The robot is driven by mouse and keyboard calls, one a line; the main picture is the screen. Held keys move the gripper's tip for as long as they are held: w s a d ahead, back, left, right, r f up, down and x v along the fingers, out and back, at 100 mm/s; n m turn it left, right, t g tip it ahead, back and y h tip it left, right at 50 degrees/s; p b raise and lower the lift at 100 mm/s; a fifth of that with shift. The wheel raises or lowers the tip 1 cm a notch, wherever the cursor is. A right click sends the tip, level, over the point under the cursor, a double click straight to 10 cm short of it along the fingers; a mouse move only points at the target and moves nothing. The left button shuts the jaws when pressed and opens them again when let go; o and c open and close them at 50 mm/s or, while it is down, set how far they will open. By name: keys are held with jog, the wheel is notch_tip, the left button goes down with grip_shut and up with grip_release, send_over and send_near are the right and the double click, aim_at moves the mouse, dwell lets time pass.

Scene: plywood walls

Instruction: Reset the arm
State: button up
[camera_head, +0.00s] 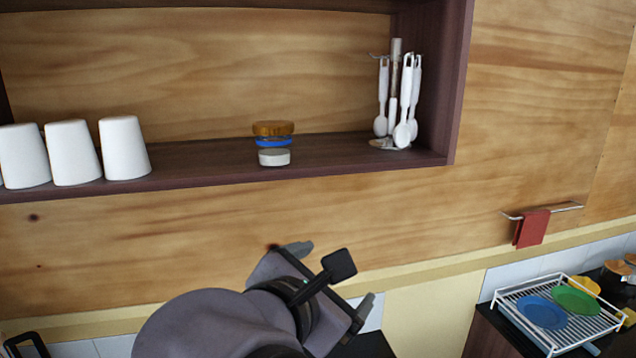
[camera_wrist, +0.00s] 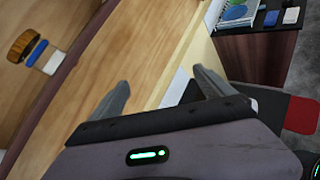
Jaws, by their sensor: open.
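My gripper (camera_head: 333,277) is in the lower middle of the head view, in front of the plywood wall and below the shelf. In the wrist view my gripper (camera_wrist: 160,90) shows two grey fingers spread well apart with nothing between them. My arm is bent, with the gripper out toward the wall. The gripper touches nothing that I can see.
A dark wooden shelf (camera_head: 200,168) holds white cups (camera_head: 125,148), a stacked jar (camera_head: 274,145) and a rack of white utensils (camera_head: 400,100). A red cloth (camera_head: 532,229) hangs on a wall rail. A dish rack (camera_head: 560,315) with plates stands lower right.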

jog(key=s+d+f+m+g+y+b, duration=0.15)
jog(key=s+d+f+m+b, duration=0.3)
jog(key=f, duration=0.55)
jog(key=s+d+f+m+g+b, duration=0.3)
jog(key=f+m+b, duration=0.3)
jog(key=f, duration=0.3)
jog(key=s+d+f+m+g+y+b, duration=0.1)
jog(key=s+d+f+m+g+b, duration=0.3)
jog(key=f, duration=0.6)
jog(key=s+a+f+m+t+y+b, duration=0.1)
jog(key=s+f+m+y+b, duration=0.1)
jog(key=f+m+b, duration=0.3)
jog(key=s+a+f+m+t+y+b, duration=0.1)
jog(key=f+m+b, duration=0.4)
jog(key=m, duration=0.6)
notch_tip(320, 180, down, 2)
jog(key=shift+s+a+y, duration=0.5)
jog(key=shift+s+y, duration=0.3)
jog(key=shift+y, duration=0.25)
